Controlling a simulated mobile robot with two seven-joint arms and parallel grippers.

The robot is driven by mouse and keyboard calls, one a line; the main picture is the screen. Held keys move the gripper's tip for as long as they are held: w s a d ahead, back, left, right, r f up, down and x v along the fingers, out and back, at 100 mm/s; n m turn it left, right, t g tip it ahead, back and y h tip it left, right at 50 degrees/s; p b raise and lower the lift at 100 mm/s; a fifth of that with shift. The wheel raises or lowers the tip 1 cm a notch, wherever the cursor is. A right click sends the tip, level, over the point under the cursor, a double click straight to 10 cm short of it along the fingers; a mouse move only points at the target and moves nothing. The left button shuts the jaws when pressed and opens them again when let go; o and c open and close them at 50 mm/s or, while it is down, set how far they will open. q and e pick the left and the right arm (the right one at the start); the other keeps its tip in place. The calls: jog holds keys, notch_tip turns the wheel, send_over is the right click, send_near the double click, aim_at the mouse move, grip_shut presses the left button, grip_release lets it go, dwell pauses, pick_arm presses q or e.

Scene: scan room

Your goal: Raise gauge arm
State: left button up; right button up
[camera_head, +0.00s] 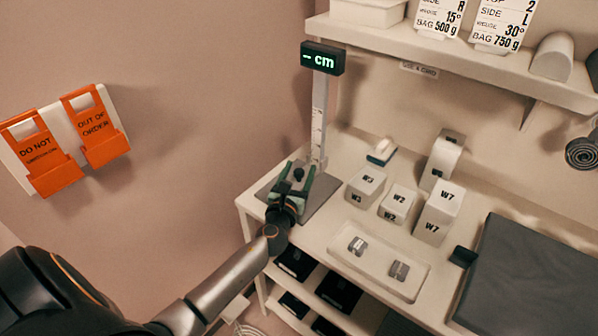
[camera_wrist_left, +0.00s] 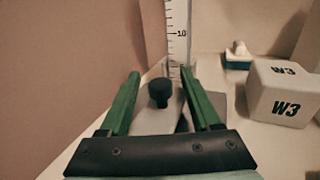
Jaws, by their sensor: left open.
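The height gauge has an upright scale post (camera_head: 319,115) on a grey base plate (camera_head: 322,197), with a display (camera_head: 322,58) reading "– cm" on top. Its scale (camera_wrist_left: 177,32) shows a 10 mark in the left wrist view. A black knob (camera_wrist_left: 159,92) sits on a light grey arm (camera_wrist_left: 158,121) low at the foot of the post. My left gripper (camera_wrist_left: 160,76) is open, its green fingers on either side of the knob with gaps showing. In the head view the left gripper (camera_head: 292,178) is over the base plate and hides part of the gauge arm. My right gripper is out of view.
White blocks W3 (camera_head: 366,186), W2 (camera_head: 397,204) and W7 (camera_head: 438,213) stand right of the gauge. A tray (camera_head: 343,262) with two metal pieces lies in front. A shelf (camera_head: 430,47) overhangs at the back. Orange signs (camera_head: 103,125) hang on the left wall.

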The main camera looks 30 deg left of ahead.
pick_arm(q)
grip_shut()
dwell(0.3)
dwell(1.0)
